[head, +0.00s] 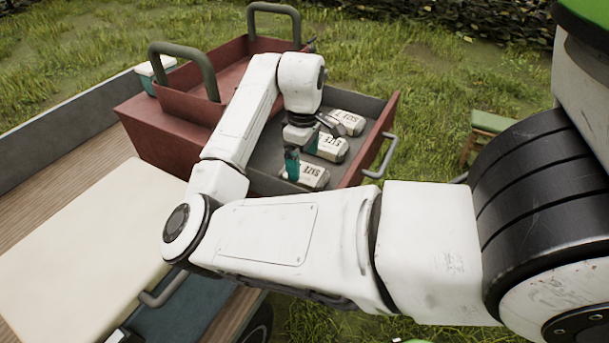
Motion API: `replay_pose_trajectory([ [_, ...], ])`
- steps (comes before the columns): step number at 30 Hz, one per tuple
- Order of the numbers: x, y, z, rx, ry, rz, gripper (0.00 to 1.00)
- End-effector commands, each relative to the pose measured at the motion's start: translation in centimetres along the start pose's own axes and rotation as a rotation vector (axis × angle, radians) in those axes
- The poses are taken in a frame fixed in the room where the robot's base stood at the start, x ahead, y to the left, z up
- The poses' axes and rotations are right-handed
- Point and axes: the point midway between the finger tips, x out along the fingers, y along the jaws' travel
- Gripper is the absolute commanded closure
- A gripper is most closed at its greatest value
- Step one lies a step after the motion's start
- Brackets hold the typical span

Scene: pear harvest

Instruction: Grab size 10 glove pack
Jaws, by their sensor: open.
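Several white glove packs with dark "SIZE" lettering lie in a row in the open grey drawer (352,98) of a red toolbox. The far pack (347,122) is mostly clear, the middle pack (332,148) is partly covered by my gripper, and the near pack (312,175) lies closest to me. I cannot read the size numbers surely, so I cannot tell which is size 10. My gripper (303,154) is open, pointing down into the drawer with teal fingertips over the middle and near packs. Whether it touches either is unclear.
The red toolbox (160,122) with grey handles stands on a wooden cart bed (90,165). A cream lid or board (85,240) lies in front of it. The drawer's red front with its handle (380,157) bounds the right side. A small green-topped stool (490,123) stands on the grass.

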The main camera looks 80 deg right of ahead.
Motion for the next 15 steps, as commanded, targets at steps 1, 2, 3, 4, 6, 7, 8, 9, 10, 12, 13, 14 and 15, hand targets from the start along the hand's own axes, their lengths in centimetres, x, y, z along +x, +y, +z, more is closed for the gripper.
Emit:
replay_pose_trajectory([
  [1, 0.4, 0.0, 0.0, -0.001, -0.001, -0.003, 0.0],
  [2, 0.7, 0.0, 0.0, -0.001, -0.001, -0.002, 0.0],
  [3, 1.2, 0.1, 0.0, -0.001, -0.002, -0.004, 0.0],
  [4, 1.6, 0.1, 0.0, -0.001, -0.001, -0.003, 0.0],
  [6, 2.7, 0.3, 0.1, -0.001, -0.001, -0.003, 0.0],
  [7, 3.2, 0.3, 0.1, -0.001, -0.002, -0.004, 0.0],
  [8, 3.6, 0.3, 0.1, -0.001, -0.001, -0.002, 0.0],
  [9, 4.1, 0.3, 0.1, 0.0, -0.001, -0.003, 0.0],
  [10, 4.3, 0.3, 0.1, 0.0, 0.0, -0.002, 0.0],
  [12, 4.8, 0.3, 0.0, -0.001, 0.0, -0.001, 0.0],
  [13, 4.9, 0.3, 0.0, -0.001, 0.0, -0.001, 0.0],
  [14, 5.0, 0.3, 0.0, -0.001, 0.0, -0.001, 0.0],
  [15, 5.0, 0.3, 0.0, 0.0, 0.0, -0.001, 0.0],
])
